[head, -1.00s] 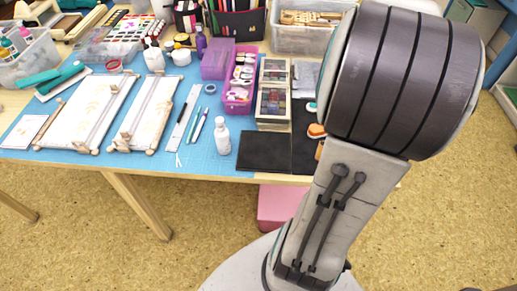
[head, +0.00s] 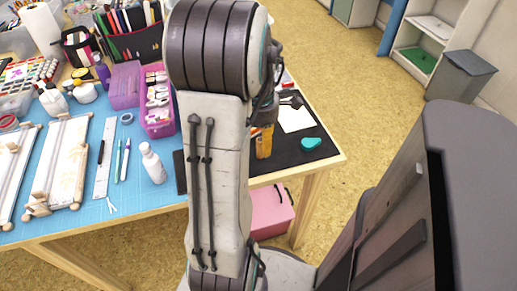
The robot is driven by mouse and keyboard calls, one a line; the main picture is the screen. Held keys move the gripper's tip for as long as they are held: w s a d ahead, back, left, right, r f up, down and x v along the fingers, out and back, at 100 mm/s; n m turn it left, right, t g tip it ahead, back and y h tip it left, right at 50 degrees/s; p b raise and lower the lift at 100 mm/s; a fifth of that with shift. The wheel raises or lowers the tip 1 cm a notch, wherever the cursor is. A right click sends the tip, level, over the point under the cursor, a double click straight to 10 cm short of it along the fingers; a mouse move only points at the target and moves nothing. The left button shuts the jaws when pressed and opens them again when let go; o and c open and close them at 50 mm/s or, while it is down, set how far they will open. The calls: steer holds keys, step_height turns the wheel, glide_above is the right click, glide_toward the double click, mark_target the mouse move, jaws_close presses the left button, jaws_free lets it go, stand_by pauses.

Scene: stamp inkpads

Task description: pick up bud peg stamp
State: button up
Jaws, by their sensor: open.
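I cannot make out which thing is the bud peg stamp; my arm covers much of the table's right part. A small orange item (head: 264,143) stands near the table's front edge, just right of my arm, partly hidden by it. A rounded teal item (head: 310,144) lies on the dark mat (head: 286,157) further right. My gripper (head: 284,103) shows only in part, dark, behind my arm and above the mat near the orange item. It is open, and I see nothing held in it.
A white sheet (head: 297,118) lies on the mat. Left of my arm are a white bottle (head: 153,163), a purple tray (head: 158,128) and pens on the blue mat (head: 127,203). A pink box (head: 270,212) sits under the table. Floor at right is open, with a grey bin (head: 460,75).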

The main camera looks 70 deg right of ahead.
mark_target(260, 150)
steer(key=shift+a+f+b, duration=0.1)
steer(key=shift+f+b, duration=0.35)
steer(key=shift+f, duration=1.55)
steer(key=shift+o, duration=0.4)
steer(key=c, duration=1)
